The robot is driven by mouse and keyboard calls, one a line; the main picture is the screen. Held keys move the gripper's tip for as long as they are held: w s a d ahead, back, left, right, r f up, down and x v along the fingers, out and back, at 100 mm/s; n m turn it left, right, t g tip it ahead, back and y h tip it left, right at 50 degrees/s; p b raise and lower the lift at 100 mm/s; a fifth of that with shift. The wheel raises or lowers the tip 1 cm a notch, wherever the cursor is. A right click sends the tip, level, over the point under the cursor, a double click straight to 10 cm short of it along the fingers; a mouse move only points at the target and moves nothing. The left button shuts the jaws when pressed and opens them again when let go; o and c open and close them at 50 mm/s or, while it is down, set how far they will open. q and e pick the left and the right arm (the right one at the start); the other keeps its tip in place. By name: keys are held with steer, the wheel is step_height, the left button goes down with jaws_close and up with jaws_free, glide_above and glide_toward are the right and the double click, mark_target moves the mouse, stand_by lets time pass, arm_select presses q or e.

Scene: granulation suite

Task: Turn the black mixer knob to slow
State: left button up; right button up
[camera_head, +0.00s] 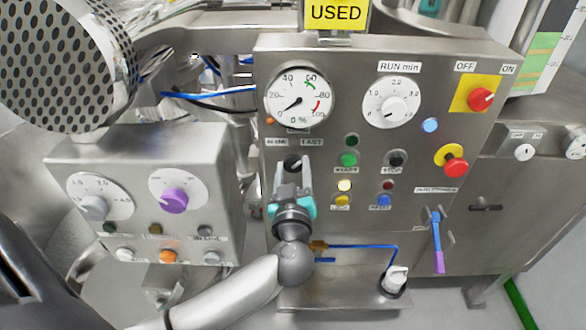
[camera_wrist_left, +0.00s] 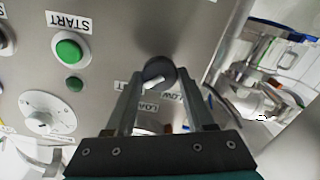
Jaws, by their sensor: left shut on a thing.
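The black mixer knob (camera_head: 292,163) sits on the steel control panel, below a SLOW label (camera_head: 272,142) on the left and a FAST label (camera_head: 312,142) on the right. My left gripper (camera_head: 293,180) reaches up to it from below and is shut on it. In the left wrist view the black knob (camera_wrist_left: 158,70) lies between the tips of my left gripper (camera_wrist_left: 160,84). A white mark on the knob shows there, leaning toward the FAST side. The fingers partly cover both labels in that view. My right gripper is not in view.
A green START button (camera_head: 349,159) and a black STOP button (camera_head: 396,159) lie right of the knob. Above are a round gauge (camera_head: 299,97) and a RUN min dial (camera_head: 391,103). A box with a purple knob (camera_head: 173,200) stands close on the left.

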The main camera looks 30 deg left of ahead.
arm_select(q)
jaws_close()
steer(key=shift+r+n+p, duration=0.1)
steer(key=shift+n+p, duration=0.95)
steer(key=shift+n, duration=0.05)
steer(key=shift+n+p, duration=0.6)
steer(key=shift+n, duration=0.3)
steer(key=n+p, duration=0.1)
steer(key=n, duration=0.2)
steer(key=shift+n, duration=0.3)
steer(key=n, duration=0.3)
steer(key=n+p, duration=0.1)
steer(key=shift+f+n, duration=0.25)
steer(key=shift+n, duration=0.05)
steer(key=n, duration=0.5)
steer(key=shift+n, duration=0.3)
steer(key=shift+n+b, duration=0.3)
